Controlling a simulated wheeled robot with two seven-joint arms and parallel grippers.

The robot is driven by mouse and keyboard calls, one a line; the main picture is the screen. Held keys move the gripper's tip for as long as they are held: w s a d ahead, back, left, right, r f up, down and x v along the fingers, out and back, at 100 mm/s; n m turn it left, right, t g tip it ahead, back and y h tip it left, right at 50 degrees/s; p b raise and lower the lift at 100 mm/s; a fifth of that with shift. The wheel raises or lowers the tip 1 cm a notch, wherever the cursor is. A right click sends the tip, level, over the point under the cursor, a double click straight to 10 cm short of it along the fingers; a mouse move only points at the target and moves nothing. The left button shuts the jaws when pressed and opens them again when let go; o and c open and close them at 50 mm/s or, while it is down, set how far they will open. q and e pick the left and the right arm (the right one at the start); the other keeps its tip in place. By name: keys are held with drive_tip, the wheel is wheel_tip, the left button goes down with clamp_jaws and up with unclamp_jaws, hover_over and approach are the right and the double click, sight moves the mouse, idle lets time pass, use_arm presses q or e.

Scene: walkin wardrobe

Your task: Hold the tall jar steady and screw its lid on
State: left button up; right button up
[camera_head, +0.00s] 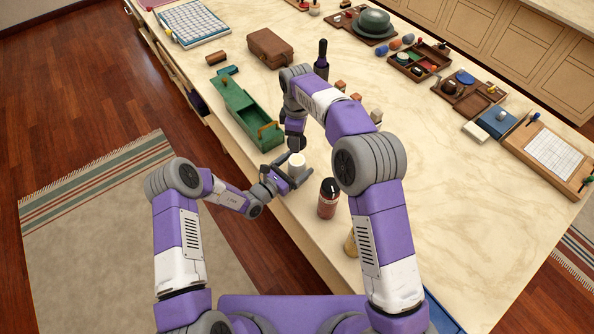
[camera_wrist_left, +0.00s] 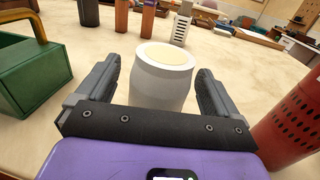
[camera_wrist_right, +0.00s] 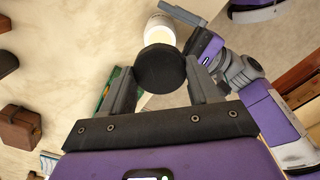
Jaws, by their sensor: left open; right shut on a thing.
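The tall jar (camera_head: 297,163) is white with a pale cream open top and stands upright on the table near its front edge. In the left wrist view the jar (camera_wrist_left: 161,80) is between the fingers of my left gripper (camera_wrist_left: 160,88), which is open with a gap on each side. My left gripper (camera_head: 284,171) comes in low from the front. My right gripper (camera_wrist_right: 160,90) is shut on a round black lid (camera_wrist_right: 160,68).
A green open box (camera_head: 246,112) with a handle stands left of the jar. A red-brown bottle with a dark cap (camera_head: 327,200) stands close to its right. A dark bottle (camera_head: 321,60), small blocks and a brown case (camera_head: 270,47) are farther back.

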use_arm(q)
drive_tip(key=c, duration=1.5)
use_arm(e)
hover_over(297, 160)
drive_tip(key=shift+f, duration=2.5)
drive_tip(key=shift+f, duration=0.1)
drive_tip(key=shift+f, duration=0.8)
drive_tip(key=shift+f, duration=0.6)
